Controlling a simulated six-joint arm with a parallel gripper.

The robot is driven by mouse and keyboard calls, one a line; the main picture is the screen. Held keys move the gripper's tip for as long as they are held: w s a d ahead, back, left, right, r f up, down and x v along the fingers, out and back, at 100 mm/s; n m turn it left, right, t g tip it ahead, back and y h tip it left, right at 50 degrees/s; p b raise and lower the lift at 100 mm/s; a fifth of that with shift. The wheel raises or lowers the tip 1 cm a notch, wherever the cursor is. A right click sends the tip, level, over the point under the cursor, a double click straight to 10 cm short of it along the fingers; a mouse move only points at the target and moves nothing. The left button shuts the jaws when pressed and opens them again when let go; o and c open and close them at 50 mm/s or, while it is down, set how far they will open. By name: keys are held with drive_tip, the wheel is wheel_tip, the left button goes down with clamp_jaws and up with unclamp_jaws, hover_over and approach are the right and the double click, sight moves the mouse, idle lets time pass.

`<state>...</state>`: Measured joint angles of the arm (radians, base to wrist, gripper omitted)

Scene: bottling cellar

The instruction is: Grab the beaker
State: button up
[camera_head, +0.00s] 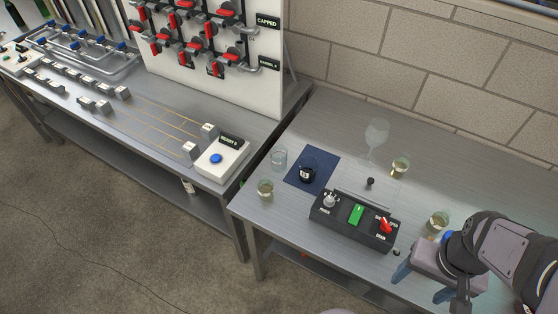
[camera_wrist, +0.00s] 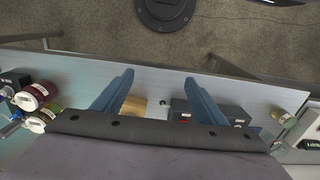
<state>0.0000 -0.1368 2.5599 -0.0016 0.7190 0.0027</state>
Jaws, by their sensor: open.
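A clear, seemingly empty glass vessel (camera_head: 278,158), which looks most like the beaker, stands upright on the right-hand table, left of a dark blue mat (camera_head: 325,157). Small glasses with pale yellowish liquid stand near it (camera_head: 265,190), at the back (camera_head: 400,168) and near my arm (camera_head: 437,222); I cannot tell whether one of these is the beaker. My gripper (camera_head: 421,283) is open and empty, at the table's front right, well apart from the clear vessel. Its two blue fingers also show spread in the wrist view (camera_wrist: 161,90).
A dark control box (camera_head: 355,217) with a green switch stands between my gripper and the clear vessel. A dark jar (camera_head: 308,170) sits on the mat. A tall stemmed glass (camera_head: 376,135) stands behind. Red and yellow jars (camera_wrist: 35,97) are at left in the wrist view.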

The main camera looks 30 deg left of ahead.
wheel_tip(320, 180, up, 4)
drive_tip(key=r, duration=0.1)
drive_tip(key=n+t+y+b, duration=0.5)
drive_tip(key=t+y, duration=0.1)
drive_tip(key=t, duration=0.6)
hover_over(279, 160)
drive_tip(key=s+d, duration=0.2)
drive_tip(key=s, duration=0.4)
drive_tip(key=f, duration=0.1)
wheel_tip(279, 160, down, 12)
drive_tip(key=w+p, duration=0.1)
drive_tip(key=w, duration=0.1)
drive_tip(key=shift+w+a+f, duration=0.15)
drive_tip(key=shift+w+a, duration=0.05)
drive_tip(key=shift+a, duration=0.15)
drive_tip(key=shift+w+p, duration=0.1)
drive_tip(key=shift+p, duration=0.2)
